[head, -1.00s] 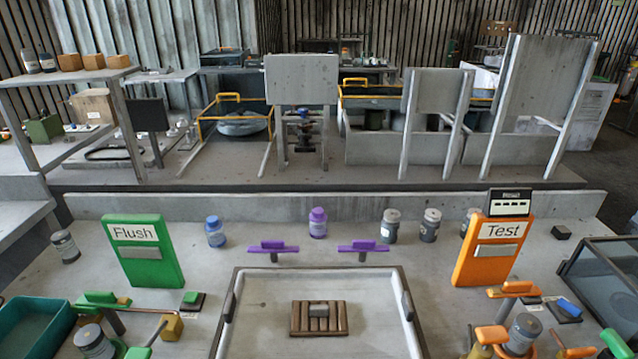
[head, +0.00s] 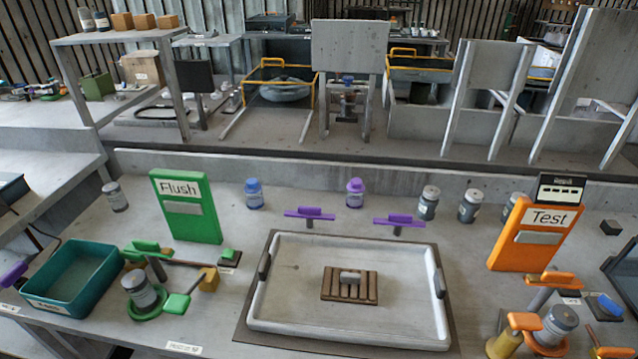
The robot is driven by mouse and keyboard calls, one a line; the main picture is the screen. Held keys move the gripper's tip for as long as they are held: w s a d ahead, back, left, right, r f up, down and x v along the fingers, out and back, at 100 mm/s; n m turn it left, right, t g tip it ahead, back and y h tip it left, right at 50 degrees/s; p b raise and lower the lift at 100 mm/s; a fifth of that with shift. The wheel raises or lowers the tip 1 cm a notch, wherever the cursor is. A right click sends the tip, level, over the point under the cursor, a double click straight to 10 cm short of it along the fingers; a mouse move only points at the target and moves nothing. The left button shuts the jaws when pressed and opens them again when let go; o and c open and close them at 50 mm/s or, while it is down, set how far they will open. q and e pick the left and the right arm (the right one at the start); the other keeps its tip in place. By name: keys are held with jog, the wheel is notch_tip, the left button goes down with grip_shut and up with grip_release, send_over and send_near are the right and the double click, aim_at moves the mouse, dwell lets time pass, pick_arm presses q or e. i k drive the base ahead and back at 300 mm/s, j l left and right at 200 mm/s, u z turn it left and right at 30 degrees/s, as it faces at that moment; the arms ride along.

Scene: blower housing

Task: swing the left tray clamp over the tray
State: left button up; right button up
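The left tray clamp (head: 310,214) is a purple bar on a short post, behind the back edge of the white tray (head: 300,262) near its left half. Its bar lies roughly along the tray's back edge and does not reach over the tray. A matching purple right clamp (head: 399,222) stands behind the tray's right half in a similar pose. The tray has dark side handles and holds a brown slatted block (head: 349,287) with a small grey piece on top. Neither of my grippers is in view.
A green Flush panel (head: 186,207) stands left and an orange Test panel (head: 534,234) right. A teal bin (head: 75,277) and green clamp fixture (head: 150,290) sit left of the tray. A blue-capped bottle (head: 254,194) and purple-capped bottle (head: 355,192) stand behind the clamps.

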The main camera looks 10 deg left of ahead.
aim_at(310, 213)
jog(key=j+z, duration=0.7)
jog(key=z, duration=0.2)
jog(key=j+z, duration=0.4)
jog(key=k+l, duration=0.05)
